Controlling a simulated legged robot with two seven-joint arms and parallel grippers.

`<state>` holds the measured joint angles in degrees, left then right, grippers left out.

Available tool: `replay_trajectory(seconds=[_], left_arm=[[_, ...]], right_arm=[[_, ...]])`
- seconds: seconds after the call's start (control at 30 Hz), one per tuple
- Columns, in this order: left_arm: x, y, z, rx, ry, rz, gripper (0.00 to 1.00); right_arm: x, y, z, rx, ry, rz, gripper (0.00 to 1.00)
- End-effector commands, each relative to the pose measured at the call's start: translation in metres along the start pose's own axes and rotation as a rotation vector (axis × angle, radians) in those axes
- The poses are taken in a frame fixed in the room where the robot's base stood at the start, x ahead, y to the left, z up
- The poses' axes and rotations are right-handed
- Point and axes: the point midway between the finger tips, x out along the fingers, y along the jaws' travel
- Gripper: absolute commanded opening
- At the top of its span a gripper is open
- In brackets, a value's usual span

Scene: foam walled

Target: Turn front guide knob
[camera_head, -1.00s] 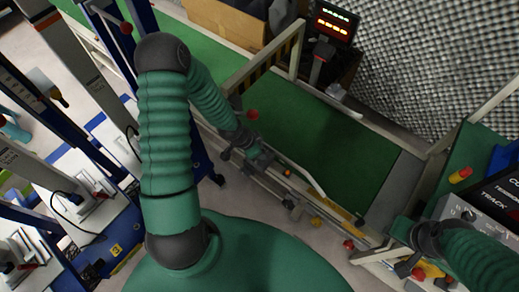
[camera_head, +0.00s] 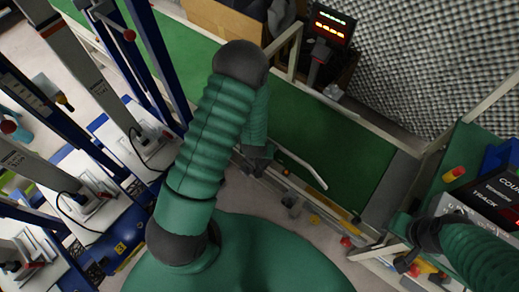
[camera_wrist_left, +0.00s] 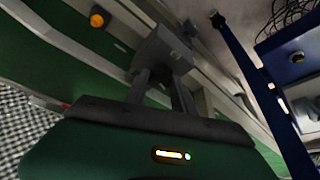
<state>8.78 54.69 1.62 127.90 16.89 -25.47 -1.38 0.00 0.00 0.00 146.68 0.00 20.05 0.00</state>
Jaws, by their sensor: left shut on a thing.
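My left gripper (camera_head: 252,172) is at the near edge of the green conveyor belt (camera_head: 335,150), by the side rail; my arm hides most of its fingers in the head view. In the left wrist view, my left gripper (camera_wrist_left: 160,92) is shut on a dark grey blocky knob (camera_wrist_left: 163,50) at the guide rail. A pale bent guide bar (camera_head: 303,168) runs over the belt's near edge, right of the gripper. A smaller orange knob (camera_wrist_left: 97,17) shows in the left wrist view, apart from the fingers. My right gripper (camera_head: 405,260) is at the lower right; its fingers are unclear.
A lit display (camera_head: 332,25) stands behind the belt. A control box (camera_head: 485,205) and a red-yellow button (camera_head: 455,174) are at the right. Blue-framed posts (camera_head: 130,70) and white-topped benches crowd the left. A red knob (camera_head: 346,242) is on the frame's near side.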

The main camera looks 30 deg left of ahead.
Motion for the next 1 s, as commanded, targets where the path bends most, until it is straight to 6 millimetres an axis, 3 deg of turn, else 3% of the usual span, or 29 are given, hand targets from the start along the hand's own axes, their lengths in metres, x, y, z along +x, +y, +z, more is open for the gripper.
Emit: replay_trajectory(seconds=[0.33, 0.87, 0.9, 1.0], left_arm=[[-0.0006, 0.0005, 0.0000, -0.128, -0.001, -0.054, 0.00], [0.0003, 0.0008, 0.0010, -0.148, -0.003, -0.062, 0.00], [0.0003, 0.0008, 0.0010, -0.148, -0.003, -0.062, 0.35], [0.0003, 0.0010, 0.0009, -0.147, -0.003, -0.061, 0.49]], right_arm=[[-0.0095, 0.0000, -0.0023, 0.000, 0.000, 0.000, 0.36], [-0.0101, 0.0000, -0.0024, 0.000, 0.000, 0.000, 0.36], [-0.0101, 0.0000, -0.0024, 0.000, 0.000, 0.000, 0.36], [-0.0100, 0.0000, -0.0024, 0.000, 0.000, 0.000, 0.36]])
